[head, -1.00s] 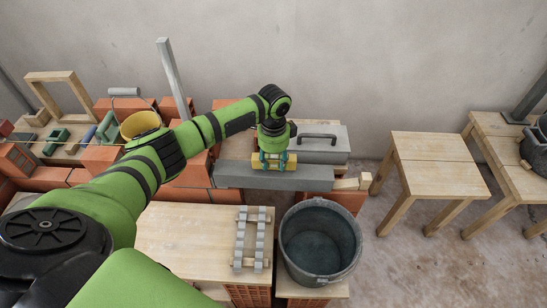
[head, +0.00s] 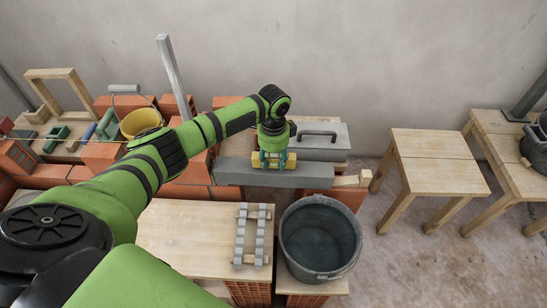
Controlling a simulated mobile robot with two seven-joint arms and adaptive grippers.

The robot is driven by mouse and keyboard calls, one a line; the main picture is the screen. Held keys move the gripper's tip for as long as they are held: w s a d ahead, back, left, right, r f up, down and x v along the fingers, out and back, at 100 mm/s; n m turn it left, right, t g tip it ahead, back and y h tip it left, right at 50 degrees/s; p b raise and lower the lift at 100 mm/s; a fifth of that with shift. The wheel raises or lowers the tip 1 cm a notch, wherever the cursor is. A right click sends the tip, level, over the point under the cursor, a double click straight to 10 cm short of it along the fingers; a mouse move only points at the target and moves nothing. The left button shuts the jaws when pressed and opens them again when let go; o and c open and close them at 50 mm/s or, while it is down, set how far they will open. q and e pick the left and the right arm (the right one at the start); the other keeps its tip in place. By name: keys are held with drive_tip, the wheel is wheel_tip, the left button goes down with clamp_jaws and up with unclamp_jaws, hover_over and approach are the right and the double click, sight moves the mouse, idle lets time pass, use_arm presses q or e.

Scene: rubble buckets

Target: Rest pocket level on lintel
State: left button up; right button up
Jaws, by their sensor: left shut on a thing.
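The yellow pocket level (head: 289,162) is at the top face of the grey lintel (head: 275,177), lying along its length near the middle. My left gripper (head: 273,161) comes down on it from above, with its teal fingers shut around the middle of the level. The fingers hide part of the level. The level looks in contact with the lintel or very close to it; I cannot tell which. The lintel lies across brick supports. My right gripper is not in view.
A grey toolbox (head: 320,142) stands just behind the lintel. A dark bucket (head: 320,240) and a slatted rack (head: 252,236) are in front. A yellow bucket (head: 140,122), bricks and an upright grey post (head: 173,75) are at left. A wooden stool (head: 437,175) stands right.

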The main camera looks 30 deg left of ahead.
use_arm(q)
drive_tip(key=shift+f, duration=0.3)
drive_tip(key=o, duration=1.3)
wheel_tip(320, 180, up, 12)
